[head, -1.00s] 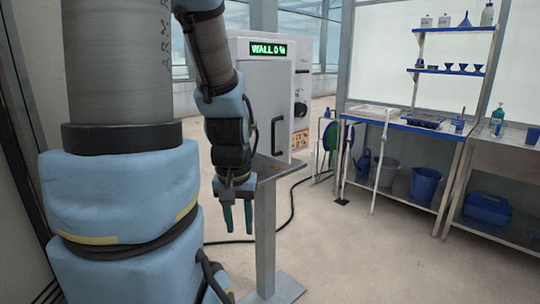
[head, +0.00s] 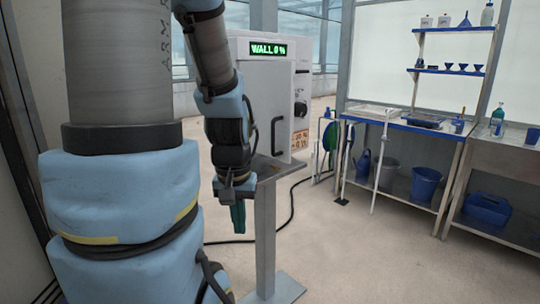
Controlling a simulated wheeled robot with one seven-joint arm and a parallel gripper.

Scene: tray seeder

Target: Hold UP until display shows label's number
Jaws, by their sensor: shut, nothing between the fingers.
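A white box-shaped machine (head: 256,105) stands on a grey pedestal. Its green-lit display (head: 268,50) reads "WALL 0 %". A black handle (head: 278,135) is on its front. A dark knob (head: 300,109) is on its right side face. An orange label (head: 300,140) sits below the knob; its print is too small to read. No UP button can be made out. My gripper (head: 238,218) hangs pointing down, left of the pedestal and below the machine. Its green fingers are together and empty. My arm hides the machine's left part.
The grey pedestal (head: 265,240) stands close to the right of my gripper. A dark cable (head: 290,215) lies on the floor behind it. A blue-edged bench (head: 400,125) with buckets below stands at the right. The floor between is open.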

